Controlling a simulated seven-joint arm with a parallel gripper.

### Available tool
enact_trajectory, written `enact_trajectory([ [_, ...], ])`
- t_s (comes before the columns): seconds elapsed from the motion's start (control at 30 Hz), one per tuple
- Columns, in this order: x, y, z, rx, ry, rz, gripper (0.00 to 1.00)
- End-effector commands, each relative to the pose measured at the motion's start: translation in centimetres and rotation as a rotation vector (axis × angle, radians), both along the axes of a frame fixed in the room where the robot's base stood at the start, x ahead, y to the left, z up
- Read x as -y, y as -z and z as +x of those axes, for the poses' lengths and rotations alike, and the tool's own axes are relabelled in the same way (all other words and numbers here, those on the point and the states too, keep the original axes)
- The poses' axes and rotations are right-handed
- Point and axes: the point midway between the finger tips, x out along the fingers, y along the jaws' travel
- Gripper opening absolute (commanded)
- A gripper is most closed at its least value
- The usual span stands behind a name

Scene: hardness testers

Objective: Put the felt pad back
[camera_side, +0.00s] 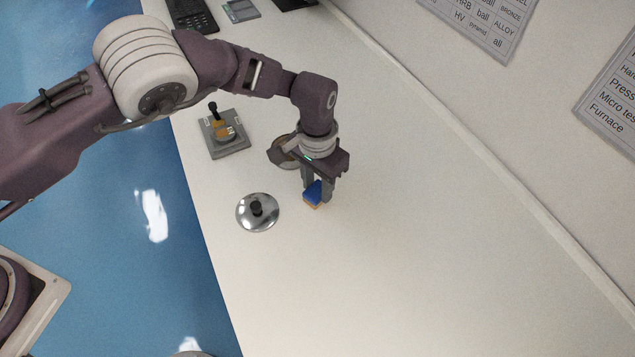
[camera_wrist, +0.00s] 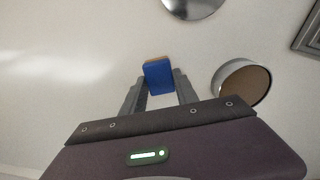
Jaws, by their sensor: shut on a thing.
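A small blue block with a tan layer along one edge, seemingly the felt pad (camera_side: 312,195), is between the fingers of my gripper (camera_side: 318,199). In the wrist view the pad (camera_wrist: 158,77) shows its blue face between the two fingertips of my gripper (camera_wrist: 158,88), which is shut on it. The pad is at or just above the white table; I cannot tell if it touches. A round open tin (camera_wrist: 242,82) with a brown inside is to the right of the fingers in the wrist view. In the side view the tin (camera_side: 285,152) is partly hidden behind my gripper.
A shiny round lid (camera_side: 258,212) with a black knob lies left of my gripper. A grey square base (camera_side: 230,150) with a black-handled tan piece on it stands farther back. Dark devices (camera_side: 192,15) are at the far end. The table (camera_side: 400,270) is clear in front and to the right.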

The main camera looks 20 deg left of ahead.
Motion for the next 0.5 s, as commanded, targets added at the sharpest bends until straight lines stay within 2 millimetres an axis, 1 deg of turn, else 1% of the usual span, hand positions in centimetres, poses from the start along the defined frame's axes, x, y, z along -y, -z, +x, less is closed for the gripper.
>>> enact_trajectory([
  [0.03, -0.03, 0.17, 0.01, 0.000, 0.000, 0.000, 0.03],
  [0.07, -0.02, 0.13, 0.02, 0.000, 0.000, 0.000, 0.41],
  [0.13, -0.03, 0.12, 0.01, 0.000, 0.000, 0.000, 0.55],
  [0.17, -0.03, 0.11, 0.01, 0.000, 0.000, 0.000, 0.57],
  [0.43, -0.01, 0.05, 0.02, 0.000, 0.000, 0.000, 0.57],
  [0.5, 0.02, -0.46, 0.03, 0.001, 0.000, 0.000, 0.57],
])
